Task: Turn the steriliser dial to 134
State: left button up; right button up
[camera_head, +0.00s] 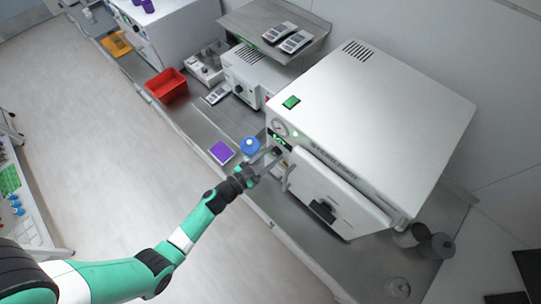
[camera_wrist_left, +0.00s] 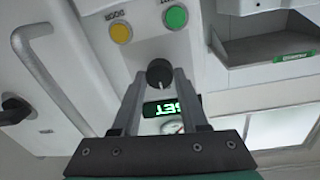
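The steriliser (camera_head: 385,110) is a large white box on the bench, with its front panel and door facing down-left. In the left wrist view its dial (camera_wrist_left: 159,72) is a small black round knob on the white panel, beside a green-lit display (camera_wrist_left: 172,108) that reads SET upside down. My left gripper (camera_head: 279,157) reaches the panel; its fingers, also in the left wrist view (camera_wrist_left: 161,78), stand apart on either side of the dial. They look open, and I cannot tell whether they touch it. The dial's pointer and numbers are not readable. My right gripper is not in view.
Yellow (camera_wrist_left: 121,33) and green (camera_wrist_left: 175,17) buttons sit close to the dial. The door handle (camera_wrist_left: 48,80) is left of it. A blue round item (camera_head: 250,146), a purple box (camera_head: 221,152) and a red bin (camera_head: 167,85) are on the bench.

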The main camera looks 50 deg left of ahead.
pick_arm(q)
grip_shut()
jog(key=shift+m, duration=0.4)
jog(key=m, duration=0.3)
jog(key=shift+m+p, duration=0.3)
jog(key=shift+p, duration=0.05)
jog(key=m, duration=0.5)
jog(key=shift+g, duration=0.3)
jog(key=o, duration=0.9)
grip_release()
jog(key=shift+c, duration=0.2)
jog(key=shift+s, duration=0.1)
